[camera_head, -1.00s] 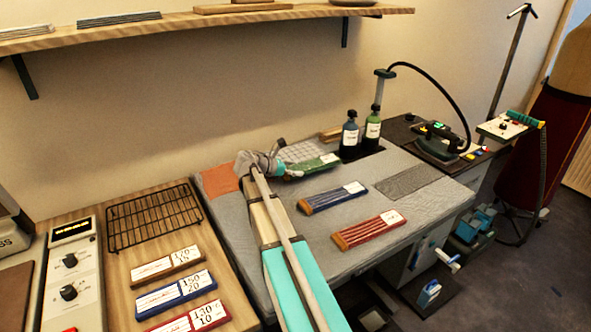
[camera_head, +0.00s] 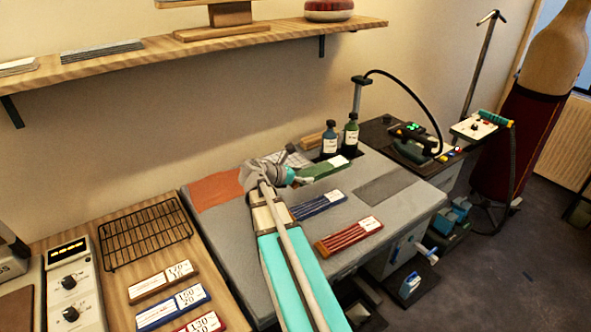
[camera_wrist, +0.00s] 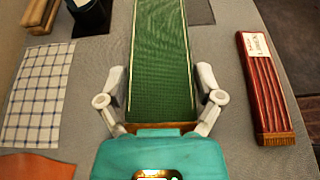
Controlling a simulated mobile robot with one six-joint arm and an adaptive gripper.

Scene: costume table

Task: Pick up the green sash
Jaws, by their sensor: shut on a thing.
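The green sash (camera_head: 318,170) is a flat green band with a white label at its far end in the head view. In the wrist view the green sash (camera_wrist: 160,60) runs straight away from between my fingers, its near brown end at the jaws. My gripper (camera_head: 298,180) is shut on this near end; both pale fingers of my gripper (camera_wrist: 161,108) flank it in the wrist view. The sash looks held over the grey table, but its height is hard to tell.
A blue sash (camera_head: 318,206) and a red sash (camera_head: 350,236) lie on the grey table (camera_head: 225,215). A checked cloth (camera_wrist: 40,95) and an orange cloth (camera_head: 215,189) lie left. Dark bottles (camera_head: 330,145) stand behind. A shelf (camera_head: 200,50) hangs above.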

